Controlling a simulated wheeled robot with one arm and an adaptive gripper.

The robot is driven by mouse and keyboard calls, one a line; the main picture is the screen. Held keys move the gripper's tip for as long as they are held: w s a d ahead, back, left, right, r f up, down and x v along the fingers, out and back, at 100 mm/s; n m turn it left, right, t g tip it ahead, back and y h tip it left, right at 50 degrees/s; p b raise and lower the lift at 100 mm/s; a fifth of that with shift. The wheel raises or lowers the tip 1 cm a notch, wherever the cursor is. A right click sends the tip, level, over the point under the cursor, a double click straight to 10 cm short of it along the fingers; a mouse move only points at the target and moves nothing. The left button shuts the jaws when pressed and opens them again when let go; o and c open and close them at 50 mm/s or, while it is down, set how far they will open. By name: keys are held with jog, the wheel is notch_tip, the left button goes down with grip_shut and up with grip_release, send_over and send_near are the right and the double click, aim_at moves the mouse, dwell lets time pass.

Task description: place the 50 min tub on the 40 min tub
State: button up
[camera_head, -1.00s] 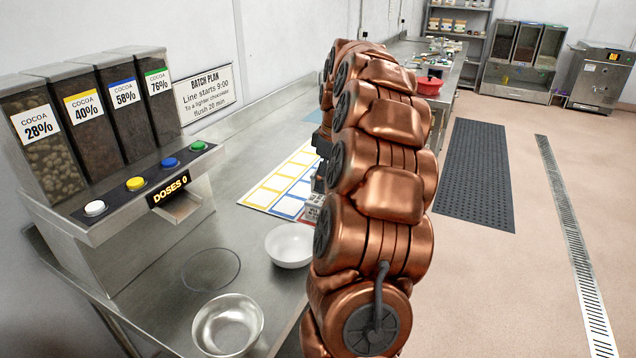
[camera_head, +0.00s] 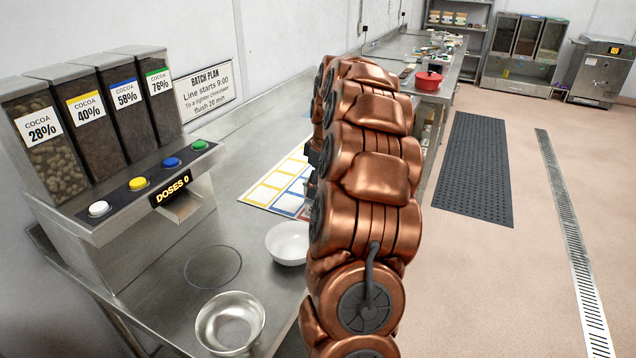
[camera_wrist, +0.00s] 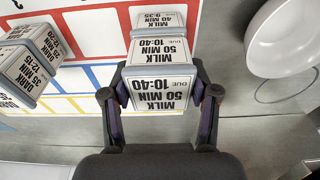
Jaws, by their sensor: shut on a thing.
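The 50 min tub (camera_wrist: 160,88), with white labels reading MILK, 50 MIN and DUE 10:40, is between the fingers of my gripper (camera_wrist: 160,96) in the wrist view. The gripper is shut on it. The 40 min tub (camera_wrist: 158,19), labelled MILK 40 MIN 9:35, shows just beyond the held tub, which partly overlaps it in the picture. Whether the two touch, and how high the held tub is, I cannot tell. In the head view my copper-coloured arm hides the gripper and most of this area.
Dark-labelled tubs (camera_wrist: 24,73) stand to the left in the wrist view, on a sheet (camera_head: 268,190) with coloured grid lines. A white bowl (camera_head: 287,243) stands close by, also at upper right in the wrist view. A metal bowl (camera_head: 230,322) and cocoa dispenser (camera_head: 120,190) are nearer.

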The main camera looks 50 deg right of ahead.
jog(key=shift+f, duration=0.2)
jog(key=o, duration=1.2)
jog(key=shift+o, duration=0.2)
jog(key=shift+r, duration=0.1)
jog(key=shift+d+r, duration=0.1)
jog(key=shift+r, duration=0.4)
notch_tip(320, 180, up, 11)
jog(key=s+b, duration=0.1)
jog(key=b, duration=0.1)
jog(key=shift+s+d, duration=0.15)
jog(key=shift+s, duration=0.2)
